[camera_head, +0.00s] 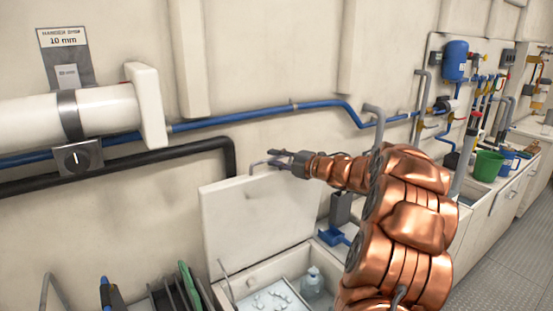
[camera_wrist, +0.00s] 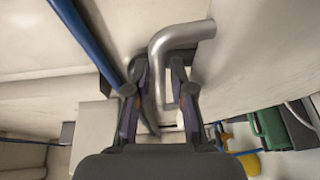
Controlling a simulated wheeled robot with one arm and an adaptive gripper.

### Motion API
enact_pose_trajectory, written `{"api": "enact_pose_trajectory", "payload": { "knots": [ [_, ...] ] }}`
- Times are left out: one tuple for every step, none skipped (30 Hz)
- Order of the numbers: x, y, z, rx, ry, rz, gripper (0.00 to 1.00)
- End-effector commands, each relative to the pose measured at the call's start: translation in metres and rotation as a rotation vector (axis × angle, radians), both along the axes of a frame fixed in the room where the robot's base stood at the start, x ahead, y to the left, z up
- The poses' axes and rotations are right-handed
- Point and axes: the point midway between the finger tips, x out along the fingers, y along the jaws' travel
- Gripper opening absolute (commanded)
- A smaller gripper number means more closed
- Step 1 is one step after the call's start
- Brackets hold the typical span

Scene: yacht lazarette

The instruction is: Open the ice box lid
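The ice box lid (camera_head: 258,215) is a white panel, raised and standing nearly upright behind the open ice box (camera_head: 322,258). The box holds ice pieces and a clear bottle. A thin bent metal handle (camera_head: 258,163) shows at the top of the lid. My gripper (camera_head: 274,160) is at that handle, above the lid's top edge. In the wrist view, the bent metal bar (camera_wrist: 160,65) runs between the two fingers of my gripper (camera_wrist: 160,80). The fingers are close around the bar, with a pale gap beside the right finger; firm contact cannot be told.
A blue pipe (camera_head: 255,114) and a black pipe (camera_head: 120,165) run along the wall behind the lid. A white cylinder (camera_head: 105,107) hangs at left. A green bucket (camera_head: 487,166) stands on the counter at right. Free floor (camera_head: 490,265) shows at lower right.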

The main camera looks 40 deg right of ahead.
Motion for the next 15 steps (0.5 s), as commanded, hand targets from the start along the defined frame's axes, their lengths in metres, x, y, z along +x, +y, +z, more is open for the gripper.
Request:
{"api": "enact_pose_trajectory", "payload": {
  "knots": [
    [-0.0001, 0.0000, 0.0001, 0.000, 0.000, 0.000, 0.17],
    [-0.0001, 0.0000, 0.0001, 0.000, 0.000, 0.000, 0.14],
    [-0.0001, -0.0001, 0.0001, 0.000, 0.000, 0.000, 0.10],
    [-0.0001, 0.0000, 0.0000, 0.000, 0.000, 0.000, 0.07],
    [-0.0001, -0.0001, 0.0000, 0.000, 0.000, 0.000, 0.04],
    [-0.0002, -0.0002, 0.0000, 0.000, 0.000, 0.000, 0.00],
    [-0.0002, -0.0002, 0.0000, 0.000, 0.000, 0.000, 0.00],
    [-0.0002, -0.0002, 0.0000, 0.000, 0.000, 0.000, 0.00],
    [-0.0002, -0.0002, 0.0000, 0.000, 0.000, 0.000, 0.00],
    [-0.0002, -0.0002, -0.0001, 0.000, 0.000, 0.000, 0.00],
    [-0.0002, -0.0002, -0.0001, 0.000, 0.000, 0.000, 0.00],
    [-0.0002, -0.0002, -0.0001, 0.000, 0.000, 0.000, 0.00],
    [-0.0002, -0.0002, -0.0001, 0.000, 0.000, 0.000, 0.00],
    [-0.0002, -0.0002, -0.0002, 0.000, 0.001, 0.000, 0.00],
    [-0.0002, -0.0001, -0.0003, 0.000, 0.001, 0.000, 0.00]
  ]
}}
